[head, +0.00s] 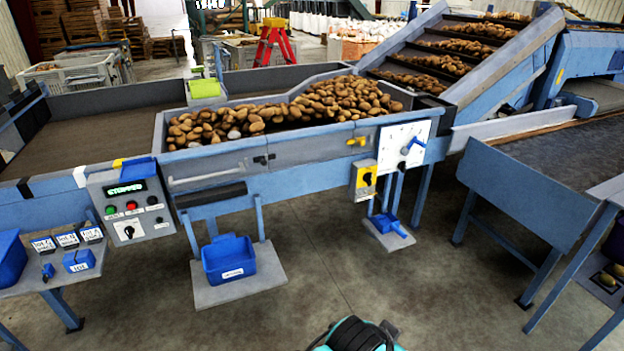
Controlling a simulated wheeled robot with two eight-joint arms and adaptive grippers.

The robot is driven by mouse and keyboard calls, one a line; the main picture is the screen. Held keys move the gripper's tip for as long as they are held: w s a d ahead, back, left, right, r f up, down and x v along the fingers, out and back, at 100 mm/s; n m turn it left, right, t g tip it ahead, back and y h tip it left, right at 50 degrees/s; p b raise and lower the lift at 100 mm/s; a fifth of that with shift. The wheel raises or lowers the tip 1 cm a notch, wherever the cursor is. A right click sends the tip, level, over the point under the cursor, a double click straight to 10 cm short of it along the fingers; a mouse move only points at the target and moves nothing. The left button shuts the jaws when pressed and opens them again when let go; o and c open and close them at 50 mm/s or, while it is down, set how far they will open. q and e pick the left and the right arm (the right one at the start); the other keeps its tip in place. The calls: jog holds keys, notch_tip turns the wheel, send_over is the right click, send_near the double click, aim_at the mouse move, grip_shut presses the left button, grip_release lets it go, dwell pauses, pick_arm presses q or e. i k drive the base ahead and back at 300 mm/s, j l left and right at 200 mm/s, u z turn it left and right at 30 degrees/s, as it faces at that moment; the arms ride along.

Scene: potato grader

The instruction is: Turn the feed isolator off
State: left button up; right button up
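A small isolator box (364,181) with a yellow face and a dark rotary knob hangs on the front of the blue potato machine, below its rail. The knob's exact angle is too small to tell. No label reading "feed" can be made out on it. A grey control panel (130,205) stands to the left. Its green display reads "STOPPED", and it has green and red buttons and a black rotary switch on a white plate (128,231). Neither of my grippers is in view. A teal and black part of mine shows at the bottom edge.
A white dial plate with a blue handle (404,147) sits right of the isolator box. A blue bin (229,260) stands on a floor plate below. Potatoes (290,108) lie on the machine's bed. The floor (330,270) in front is clear.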

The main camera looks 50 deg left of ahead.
aim_at(368, 177)
jog(key=u, duration=1.2)
jog(key=i+l, duration=0.25)
jog(key=i, duration=0.2)
jog(key=i+l, duration=0.3)
jog(key=i, duration=0.2)
jog(key=i+l, duration=0.25)
jog(key=i, duration=0.2)
jog(key=i+l, duration=0.3)
jog(key=i, duration=0.15)
